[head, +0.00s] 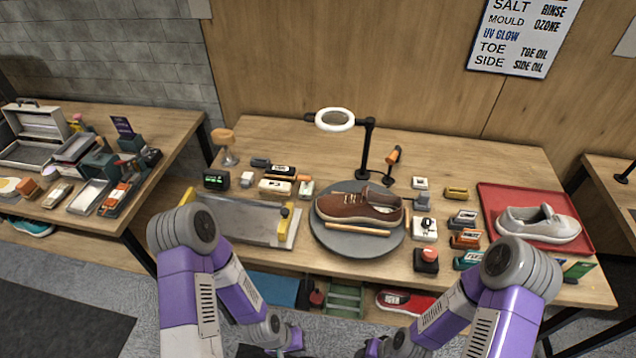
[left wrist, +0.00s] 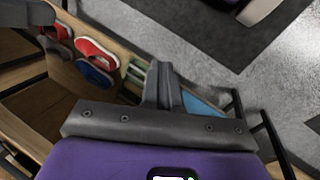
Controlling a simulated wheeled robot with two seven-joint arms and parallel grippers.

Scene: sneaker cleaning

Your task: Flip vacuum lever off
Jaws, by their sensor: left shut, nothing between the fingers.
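Several small devices stand on the workbench (head: 450,150), and I cannot tell for sure which one carries the vacuum lever. An orange-handled lever (head: 393,155) stands upright behind the round grey turntable (head: 345,248). A yellow lever-like piece (head: 285,212) sits at the right end of a flat metal-topped unit (head: 240,222). My left gripper (head: 294,340) is low in front of the bench, below its top and away from both. It is shut and empty; its fingers also show in the left wrist view (left wrist: 163,85). My right gripper (head: 373,347) is low too, its fingers unclear.
A brown shoe (head: 355,207) rests on the turntable, beneath a ring lamp (head: 335,119). A white sneaker (head: 540,223) sits on a red tray (head: 490,197) at right. Red shoes (head: 400,301) lie on the shelf below. A side table with boxes stands at left.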

